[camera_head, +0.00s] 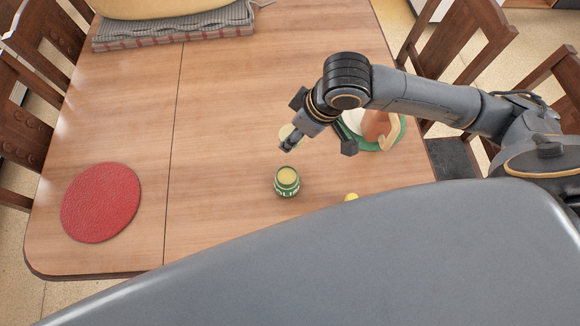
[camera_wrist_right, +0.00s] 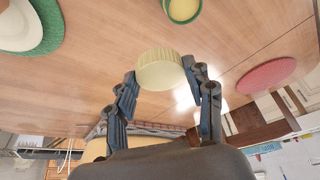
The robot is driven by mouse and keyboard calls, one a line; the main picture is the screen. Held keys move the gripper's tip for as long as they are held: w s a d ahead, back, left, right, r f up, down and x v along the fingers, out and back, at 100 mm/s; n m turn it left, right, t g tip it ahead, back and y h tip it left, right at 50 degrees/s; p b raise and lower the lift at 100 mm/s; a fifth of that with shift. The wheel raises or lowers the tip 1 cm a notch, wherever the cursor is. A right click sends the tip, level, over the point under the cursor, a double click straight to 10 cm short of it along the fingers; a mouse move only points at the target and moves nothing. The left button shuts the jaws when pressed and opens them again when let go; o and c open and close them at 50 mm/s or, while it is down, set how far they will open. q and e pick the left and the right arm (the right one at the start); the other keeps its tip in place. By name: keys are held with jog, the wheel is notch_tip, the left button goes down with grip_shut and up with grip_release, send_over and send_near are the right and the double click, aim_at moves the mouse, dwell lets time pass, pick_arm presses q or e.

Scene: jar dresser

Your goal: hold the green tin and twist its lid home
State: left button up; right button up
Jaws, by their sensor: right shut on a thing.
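The green tin (camera_head: 287,184) stands upright on the wooden table, with light lettering on its side and a pale yellow top. Part of it shows at the top edge of the right wrist view (camera_wrist_right: 184,10). A pale yellow ribbed lid (camera_wrist_right: 160,70) is between the fingertips of my right gripper (camera_wrist_right: 159,74), which is shut on it. In the head view the lid (camera_head: 286,131) is partly hidden by my right gripper (camera_head: 291,142). The lid is apart from the tin, held above and behind it. My left gripper is in neither view.
A red round mat (camera_head: 101,203) lies at the left. A green round mat (camera_head: 397,139) with white and brown items lies behind my right arm. A small yellow thing (camera_head: 351,197) shows right of the tin. A folded cloth (camera_head: 170,30) is at the back.

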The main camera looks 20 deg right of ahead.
jog(key=w+d+r+m+t+h, duration=0.1)
jog(key=w+d+r+m+h, duration=0.1)
jog(key=w+r+m, duration=0.4)
notch_tip(320, 180, up, 4)
jog(key=shift+d+r+m+h, duration=0.15)
jog(key=shift+d+m+h, duration=0.15)
jog(key=shift+d+m, duration=0.45)
jog(key=shift+w, duration=0.1)
